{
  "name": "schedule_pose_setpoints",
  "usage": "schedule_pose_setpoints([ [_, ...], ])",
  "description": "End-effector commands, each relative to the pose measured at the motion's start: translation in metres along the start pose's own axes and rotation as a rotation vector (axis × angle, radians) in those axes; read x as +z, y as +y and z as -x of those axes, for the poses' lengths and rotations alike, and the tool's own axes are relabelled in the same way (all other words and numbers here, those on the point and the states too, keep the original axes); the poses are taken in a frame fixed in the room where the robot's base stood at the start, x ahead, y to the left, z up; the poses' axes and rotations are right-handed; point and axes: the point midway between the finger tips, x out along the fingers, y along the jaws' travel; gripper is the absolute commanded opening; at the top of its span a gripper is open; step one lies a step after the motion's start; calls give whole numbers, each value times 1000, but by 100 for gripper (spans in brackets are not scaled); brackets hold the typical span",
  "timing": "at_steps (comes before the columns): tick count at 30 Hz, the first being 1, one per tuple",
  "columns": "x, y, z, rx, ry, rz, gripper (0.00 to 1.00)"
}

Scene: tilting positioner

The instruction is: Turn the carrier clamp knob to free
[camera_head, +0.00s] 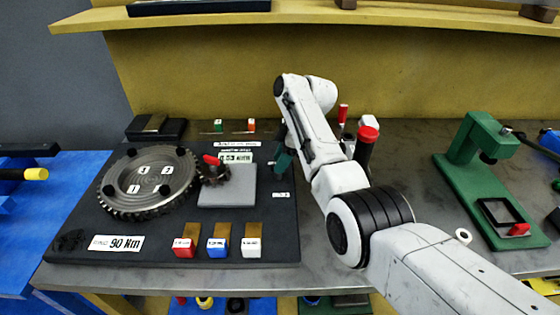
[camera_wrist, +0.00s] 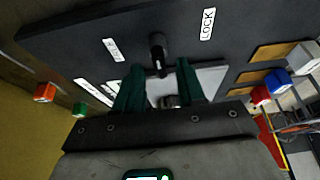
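The clamp knob (camera_wrist: 158,48) is a small black knob with a pale mark, standing on the dark board (camera_wrist: 75,45) in the wrist view. A white LOCK label (camera_wrist: 207,24) is to its right, and a smaller label (camera_wrist: 113,49), too blurred to read surely, is to its left. My gripper (camera_wrist: 161,67) is open, its two green fingers apart, one on each side of the knob's near end. I cannot tell whether either finger touches it. In the head view my gripper (camera_head: 282,164) is low over the board's right side and the knob is not clearly visible.
A large toothed gear (camera_head: 150,182) and a grey plate (camera_head: 228,187) are on the board, left of my gripper. Red, blue and white blocks line its front. A red-topped dark post (camera_head: 366,148) stands close behind my arm. A green press (camera_head: 475,170) is at right.

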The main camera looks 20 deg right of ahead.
Motion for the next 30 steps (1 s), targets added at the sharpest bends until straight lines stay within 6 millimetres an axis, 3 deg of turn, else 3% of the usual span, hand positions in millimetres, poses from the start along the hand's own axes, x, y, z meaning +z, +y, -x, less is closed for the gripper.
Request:
schedule_pose_setpoints([
  [9,1,1,60,5,1,0,39],
  [15,0,1,87,2,0,0,39],
  [30,0,0,97,1,0,0,39],
])
